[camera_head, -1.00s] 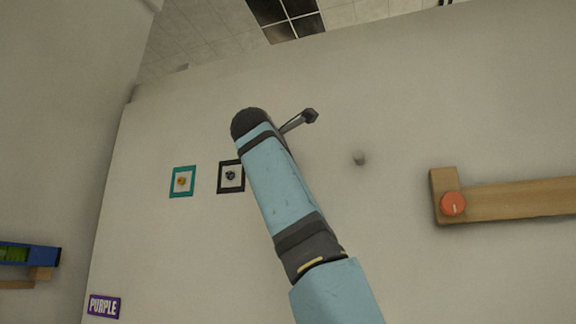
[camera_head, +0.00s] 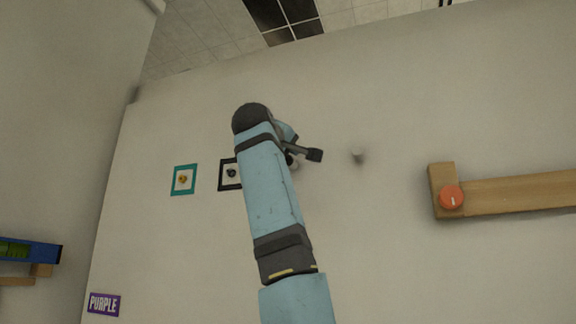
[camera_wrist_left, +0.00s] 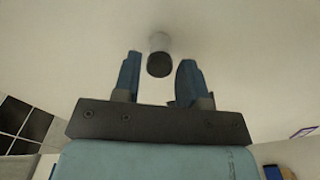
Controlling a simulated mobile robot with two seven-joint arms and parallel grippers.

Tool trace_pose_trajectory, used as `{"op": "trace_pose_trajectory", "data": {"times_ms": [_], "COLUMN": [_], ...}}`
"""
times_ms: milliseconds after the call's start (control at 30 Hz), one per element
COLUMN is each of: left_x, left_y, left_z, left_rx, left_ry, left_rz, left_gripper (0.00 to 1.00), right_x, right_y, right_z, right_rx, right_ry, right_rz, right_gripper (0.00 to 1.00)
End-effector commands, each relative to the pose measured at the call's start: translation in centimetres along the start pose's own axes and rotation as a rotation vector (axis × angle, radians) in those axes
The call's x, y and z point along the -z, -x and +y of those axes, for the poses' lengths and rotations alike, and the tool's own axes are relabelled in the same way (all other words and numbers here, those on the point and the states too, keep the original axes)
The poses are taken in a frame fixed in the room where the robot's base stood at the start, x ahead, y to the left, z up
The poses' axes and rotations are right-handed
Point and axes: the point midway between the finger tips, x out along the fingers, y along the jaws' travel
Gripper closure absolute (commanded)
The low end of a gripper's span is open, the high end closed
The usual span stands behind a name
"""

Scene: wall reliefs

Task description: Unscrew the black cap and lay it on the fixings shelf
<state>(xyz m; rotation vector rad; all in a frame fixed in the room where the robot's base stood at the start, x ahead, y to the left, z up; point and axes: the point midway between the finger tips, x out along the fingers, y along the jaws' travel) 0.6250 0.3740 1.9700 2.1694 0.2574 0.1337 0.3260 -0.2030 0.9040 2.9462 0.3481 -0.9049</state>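The black cap (camera_wrist_left: 159,65) shows in the left wrist view as a dark round end on a pale stub (camera_wrist_left: 159,42). My left gripper (camera_wrist_left: 157,80) is open, with one blue finger on each side of the cap's line. The cap lies just beyond or at the fingertips; contact does not show. In the head view the left gripper (camera_head: 304,155) is near the wall, partly hidden by my forearm, and the cap cannot be made out. A wooden shelf (camera_head: 515,194) at the right carries an orange round piece (camera_head: 451,197). Which shelf is the fixings shelf is not marked.
A bare pale stub (camera_head: 357,154) is on the wall right of the gripper. Teal (camera_head: 184,180) and black (camera_head: 228,174) framed plates hang left. A purple sign (camera_head: 104,304) is lower left; a blue level (camera_head: 30,251) sits at the left edge. The wall between is clear.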

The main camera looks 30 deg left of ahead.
Motion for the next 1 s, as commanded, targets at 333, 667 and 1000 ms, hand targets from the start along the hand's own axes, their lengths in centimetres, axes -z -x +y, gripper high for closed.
{"op": "trace_pose_trajectory", "data": {"times_ms": [333,667,1000], "left_x": [0.0,0.1,0.0], "left_y": [0.0,0.0,0.0], "left_z": [-0.1,-0.2,0.0], "left_rx": [0.002,0.004,0.0], "left_ry": [-0.454,-0.837,-0.998], "left_rz": [0.001,0.002,0.0], "left_gripper": [0.61,0.61,0.61], "right_x": [-0.8,-1.4,-1.4], "right_y": [-0.6,-1.0,-1.0], "right_z": [0.0,0.0,0.0], "right_rx": [0.0,0.001,0.0], "right_ry": [0.0,0.0,0.0], "right_rz": [0.002,0.002,0.001], "right_gripper": [0.57,0.57,0.57]}}
